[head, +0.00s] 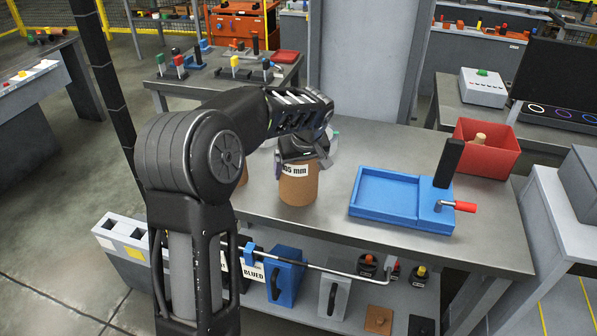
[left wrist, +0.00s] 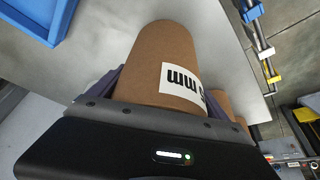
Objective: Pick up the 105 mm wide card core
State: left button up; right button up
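The card core (head: 298,187) is a brown cardboard cylinder with a white label ending in "05 mm". It stands upright on the grey bench, and its top is hidden by my left gripper (head: 302,154) in the head view. In the left wrist view the core (left wrist: 160,65) lies between the two purple fingers of the left gripper (left wrist: 163,85). Both fingers appear to touch its sides, so the gripper looks shut on it. My right gripper is in neither view.
Another brown core (head: 243,174) stands just left, partly hidden by my arm. A blue tray (head: 402,222) with a red-handled lever lies to the right on the bench (head: 330,235). A red bin (head: 487,155) stands behind it. A lower shelf holds blue and grey boxes.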

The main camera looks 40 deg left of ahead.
pick_arm(q)
jog(key=c, duration=1.1)
jog(key=shift+r, duration=0.15)
jog(key=shift+c, duration=0.2)
notch_tip(320, 180, up, 10)
jog(key=shift+b, duration=0.4)
